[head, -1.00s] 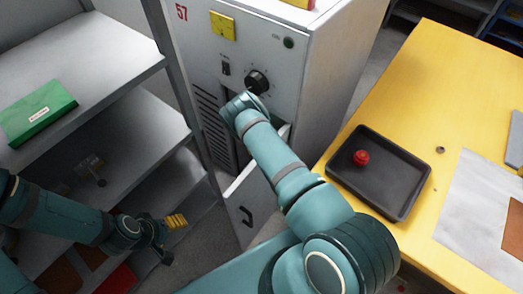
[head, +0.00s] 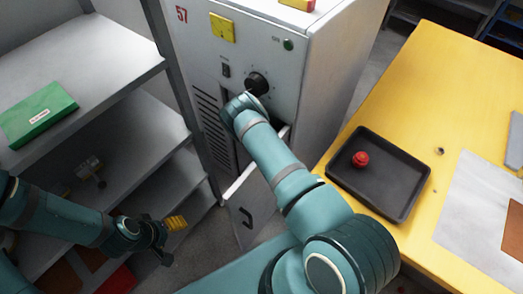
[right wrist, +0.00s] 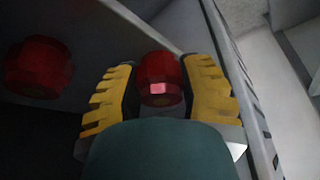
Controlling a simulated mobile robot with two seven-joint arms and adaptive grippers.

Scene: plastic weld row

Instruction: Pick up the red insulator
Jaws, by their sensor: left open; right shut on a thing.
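My right arm reaches into the open lower compartment of the grey cabinet (head: 327,88), and its gripper is hidden there in the head view. In the right wrist view my right gripper (right wrist: 160,88) has its yellow fingers shut on a red insulator (right wrist: 159,72), one finger on each side. A second red insulator (right wrist: 38,67) sits to the left, apart from the fingers. Another red piece (head: 361,158) stands in the black tray (head: 395,205) in the head view. My left gripper (head: 171,240) is open and empty beside the shelves.
The cabinet's door (head: 246,212) hangs open by my right arm. A dark knob (head: 257,84) is just above that arm. Grey shelves (head: 75,50) with a green box (head: 38,114) stand at left. The yellow table (head: 440,95) is at right.

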